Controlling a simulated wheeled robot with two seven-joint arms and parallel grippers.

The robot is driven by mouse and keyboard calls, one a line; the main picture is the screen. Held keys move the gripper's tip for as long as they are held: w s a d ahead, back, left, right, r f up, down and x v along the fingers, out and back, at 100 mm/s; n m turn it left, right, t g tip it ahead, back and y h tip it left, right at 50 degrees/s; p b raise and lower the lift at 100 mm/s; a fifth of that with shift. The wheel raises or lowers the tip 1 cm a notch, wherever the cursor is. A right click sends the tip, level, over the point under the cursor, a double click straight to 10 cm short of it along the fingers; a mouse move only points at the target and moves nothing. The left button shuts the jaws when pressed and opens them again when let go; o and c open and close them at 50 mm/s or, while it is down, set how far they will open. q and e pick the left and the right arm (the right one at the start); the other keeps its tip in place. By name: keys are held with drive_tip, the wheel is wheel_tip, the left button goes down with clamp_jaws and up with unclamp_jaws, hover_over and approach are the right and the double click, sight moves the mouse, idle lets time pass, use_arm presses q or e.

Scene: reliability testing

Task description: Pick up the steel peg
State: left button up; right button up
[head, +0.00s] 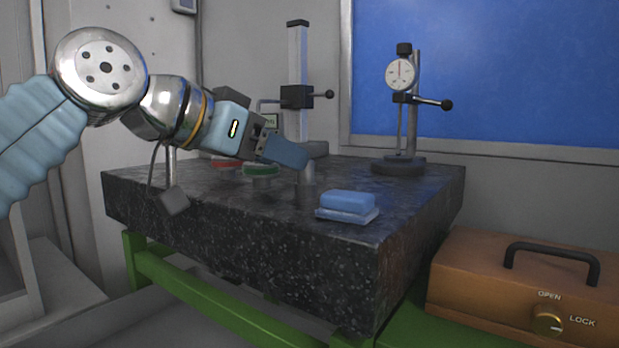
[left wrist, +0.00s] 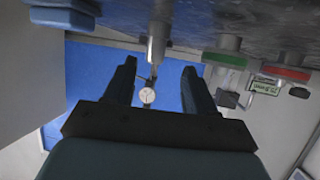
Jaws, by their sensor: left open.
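The steel peg (head: 307,183) is a grey upright cylinder on the dark granite block (head: 300,245). Its upper part is partly hidden by my left gripper (head: 303,160) in the head view. My left gripper comes in from the left, low over the block, with its fingertips by the peg's top. In the left wrist view the picture is turned over. There the peg (left wrist: 158,38) hangs from the block's surface, in line with the gap between the two dark fingers of my left gripper (left wrist: 159,68). The fingers are apart. I cannot tell how far the peg reaches between them. My right gripper is out of view.
A blue block on a pale blue plate (head: 333,214) lies right of the peg. Green (head: 262,170) and red (head: 225,163) discs sit behind it. A dial gauge stand (head: 398,167) and a height gauge (head: 297,97) stand at the back. An orange case (head: 470,285) is lower right.

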sight(306, 178)
use_arm(q)
drive_tip(key=shift+x, duration=1.05)
drive_tip(key=x, duration=0.5)
drive_tip(key=shift+s+d+f, duration=0.2)
drive_tip(key=shift+d+f, duration=0.05)
drive_tip(key=shift+d, duration=0.05)
clamp_jaws()
